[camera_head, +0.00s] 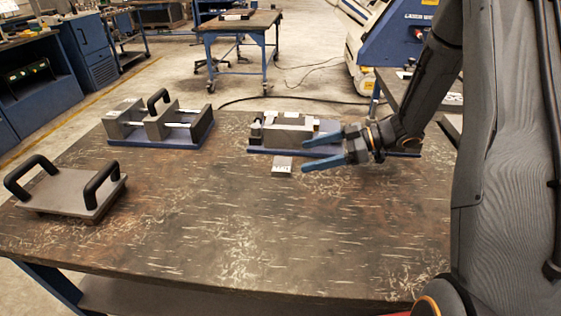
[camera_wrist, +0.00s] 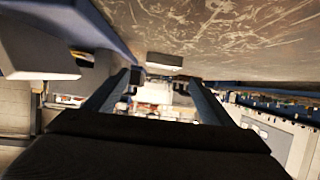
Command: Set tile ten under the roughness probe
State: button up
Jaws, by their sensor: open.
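A small grey block with a white label, seemingly the tile (camera_head: 282,167), lies at the front edge of a blue-based fixture (camera_head: 290,132); the label is too small to read. A pale block, likely the same tile (camera_wrist: 165,61), shows in the wrist view beyond the fingers. My gripper (camera_head: 308,154) is open and empty, its blue fingers pointing left, just right of the tile and in front of the fixture. In the wrist view, the fingers (camera_wrist: 163,85) are spread with nothing between them. I cannot tell for sure which fixture part is the roughness probe.
A second blue-based fixture (camera_head: 160,126) with a black handle stands at the back left. A plate with two black handles (camera_head: 70,190) sits at the left of the table (camera_head: 230,240). The table's middle and front are clear. My arm comes in from the right.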

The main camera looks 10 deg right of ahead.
aim_at(282, 163)
jog(key=shift+w+a+f, duration=0.15)
jog(key=shift+a+f, duration=0.1)
jog(key=shift+a, duration=0.25)
jog(key=x, duration=0.2)
jog(key=p+x, duration=0.1)
jog(key=x, duration=0.3)
jog(key=shift+s+a+f+p, duration=0.2)
jog(key=shift+s+a+p, duration=0.1)
jog(key=shift+p, duration=0.1)
jog(key=shift+d, duration=0.1)
jog(key=shift+c, duration=0.6)
jog(key=c, duration=1.7)
jog(key=shift+r, duration=0.1)
